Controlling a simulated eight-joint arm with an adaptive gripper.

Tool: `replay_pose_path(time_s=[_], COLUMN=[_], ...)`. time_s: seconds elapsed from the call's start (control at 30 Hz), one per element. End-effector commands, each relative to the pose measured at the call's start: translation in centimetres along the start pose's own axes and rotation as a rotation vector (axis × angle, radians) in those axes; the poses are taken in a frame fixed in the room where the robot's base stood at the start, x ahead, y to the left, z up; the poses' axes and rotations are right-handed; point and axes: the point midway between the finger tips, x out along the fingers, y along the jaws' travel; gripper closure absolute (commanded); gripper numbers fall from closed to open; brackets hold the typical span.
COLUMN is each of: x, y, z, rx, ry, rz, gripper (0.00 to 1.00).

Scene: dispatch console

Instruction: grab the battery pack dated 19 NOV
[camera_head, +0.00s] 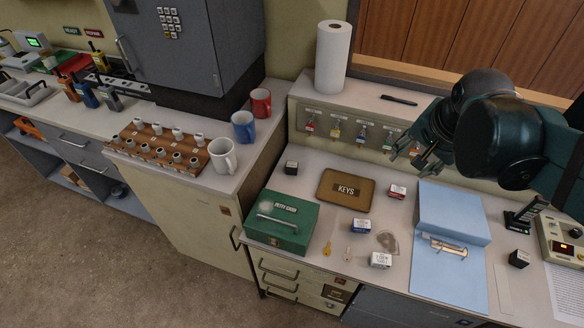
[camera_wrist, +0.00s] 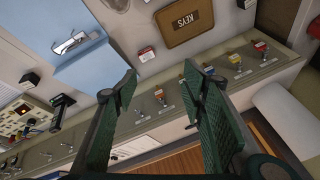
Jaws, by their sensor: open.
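No 19 NOV date is readable, so I cannot tell which thing is that battery pack. Several small labelled blocks lie on the desk: a red-and-white one (camera_head: 397,191), a blue-and-white one (camera_head: 361,226), a white-topped one (camera_head: 381,260), a dark one (camera_head: 291,168) at the left and another dark one (camera_head: 519,258) at the right. The red-and-white block also shows in the wrist view (camera_wrist: 146,53). My gripper (camera_head: 408,160) is open and empty above the back of the desk, near the key-hook panel. In the wrist view its fingers (camera_wrist: 160,85) stand wide apart.
A brown KEYS tray (camera_head: 347,201), a green petty cash box (camera_head: 281,220) and a blue folder (camera_head: 435,278) occupy the desk. Keys hang on the back panel (camera_head: 313,105). Mugs (camera_head: 223,155) and a stamp rack (camera_head: 168,158) stand left. Handheld radios (camera_head: 88,96) stand on the far-left counter.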

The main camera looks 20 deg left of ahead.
Motion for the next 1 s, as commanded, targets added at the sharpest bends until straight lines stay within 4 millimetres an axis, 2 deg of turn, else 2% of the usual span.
replay_pose_path(time_s=[0.53,1.0], x=[4.8,10.3], y=[-8.9,-16.4], z=[-0.9,0.4], rx=[0.226,0.418], ry=[-0.096,-0.157], rz=[0.050,0.121], gripper=[0.59,0.59])
